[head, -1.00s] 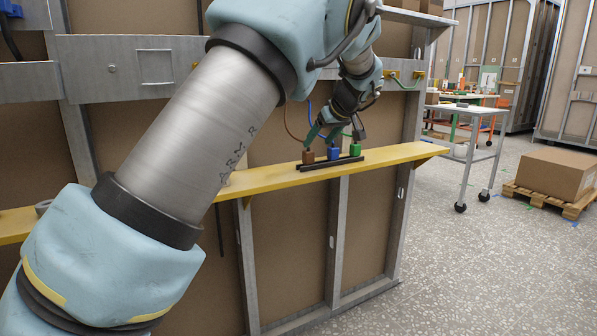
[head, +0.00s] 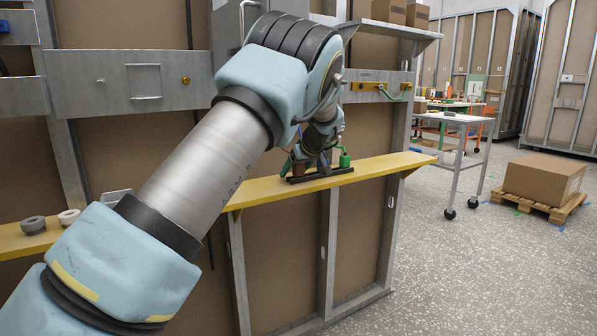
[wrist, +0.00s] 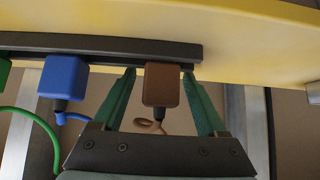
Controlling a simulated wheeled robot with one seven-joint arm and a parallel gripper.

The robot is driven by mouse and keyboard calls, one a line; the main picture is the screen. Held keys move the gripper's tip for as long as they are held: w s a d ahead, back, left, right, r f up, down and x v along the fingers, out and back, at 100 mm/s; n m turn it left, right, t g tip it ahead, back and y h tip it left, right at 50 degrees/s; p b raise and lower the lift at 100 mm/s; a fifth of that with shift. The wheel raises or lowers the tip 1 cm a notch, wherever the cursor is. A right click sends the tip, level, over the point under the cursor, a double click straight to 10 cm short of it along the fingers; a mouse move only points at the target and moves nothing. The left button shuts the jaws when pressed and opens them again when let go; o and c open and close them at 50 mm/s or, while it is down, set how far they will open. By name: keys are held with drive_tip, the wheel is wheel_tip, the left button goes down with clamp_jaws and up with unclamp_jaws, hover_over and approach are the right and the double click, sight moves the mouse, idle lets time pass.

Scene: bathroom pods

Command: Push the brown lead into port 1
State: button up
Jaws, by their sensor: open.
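The brown lead's block-shaped plug (wrist: 161,84) sits at the black rack (wrist: 110,48) in the wrist view, its thin brown cable curling behind it. My gripper (wrist: 159,73) is open, with one teal finger on each side of the brown plug. Small gaps seem to show beside the plug; contact is unclear. In the head view my gripper (head: 298,163) is at the rack (head: 320,174) on the yellow shelf, and my arm hides the brown plug. I cannot tell which port is port 1.
A blue plug (wrist: 64,76) sits beside the brown one. A green plug (head: 345,160) stands at the rack's right end. The yellow shelf (head: 385,165) runs along the wall frame. A metal rail (head: 375,87) with yellow fittings and a green cable is above.

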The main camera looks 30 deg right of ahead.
drive_tip(key=shift+c, duration=0.2)
clamp_jaws()
idle(0.4)
